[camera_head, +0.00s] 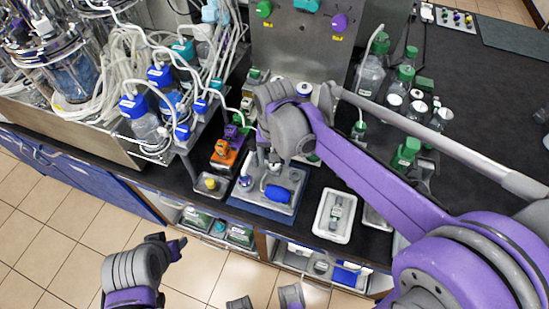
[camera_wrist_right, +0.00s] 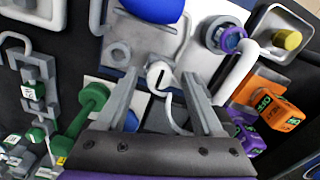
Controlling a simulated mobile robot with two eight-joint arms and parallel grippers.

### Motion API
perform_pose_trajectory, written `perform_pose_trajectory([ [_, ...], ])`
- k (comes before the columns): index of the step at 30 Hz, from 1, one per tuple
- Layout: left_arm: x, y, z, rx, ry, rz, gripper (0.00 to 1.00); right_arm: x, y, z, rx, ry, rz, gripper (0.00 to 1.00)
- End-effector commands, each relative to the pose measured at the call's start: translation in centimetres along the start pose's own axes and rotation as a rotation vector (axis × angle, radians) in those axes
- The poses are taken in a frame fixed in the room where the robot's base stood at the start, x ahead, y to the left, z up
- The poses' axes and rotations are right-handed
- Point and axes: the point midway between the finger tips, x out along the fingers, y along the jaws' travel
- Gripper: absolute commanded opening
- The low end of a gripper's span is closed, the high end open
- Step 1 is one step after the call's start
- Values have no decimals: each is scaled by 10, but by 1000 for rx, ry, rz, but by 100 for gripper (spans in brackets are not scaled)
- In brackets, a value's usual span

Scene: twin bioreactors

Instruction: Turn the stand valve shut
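My right gripper (camera_head: 268,162) reaches down over a grey stand plate (camera_head: 291,182) on a blue mat. The right wrist view shows its two grey fingers (camera_wrist_right: 163,88) apart. A small white round piece with a dark slot (camera_wrist_right: 160,74), seemingly the stand valve, shows between them, with gaps visible on both sides. I cannot tell whether a finger touches it. In the head view the gripper largely hides that piece. A blue bulb (camera_head: 277,194) lies on the plate and shows in the wrist view (camera_wrist_right: 152,8). My left gripper (camera_head: 177,247) hangs over the floor, away from the bench; its opening is unclear.
A white tray (camera_head: 318,224) holds a grey tool. Bottles in a rack (camera_head: 150,132) stand left; green-capped bottles (camera_head: 405,153) stand right. The far-right bench top is mostly clear.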

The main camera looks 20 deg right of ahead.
Motion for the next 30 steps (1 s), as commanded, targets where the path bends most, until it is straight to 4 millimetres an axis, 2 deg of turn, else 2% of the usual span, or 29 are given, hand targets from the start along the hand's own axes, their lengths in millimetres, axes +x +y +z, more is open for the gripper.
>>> perform_pose_trajectory([
  [8, -1, 0, 0, 0, 0, 0, 50, -6, 0, 0, -1, 0, 0, 69],
  [11, -2, 0, -2, 0, 1, 0, 50, -21, 0, 0, -1, 0, 0, 69],
  [21, -7, 0, -6, 0, 4, 0, 50, -87, 0, 0, -1, 0, 0, 69],
  [25, -8, 0, -7, 0, 5, 0, 50, -102, 0, 0, 0, 0, 0, 69],
  [30, -8, 0, -7, 0, 5, 0, 50, -108, 0, 0, 0, 0, 0, 69],
])
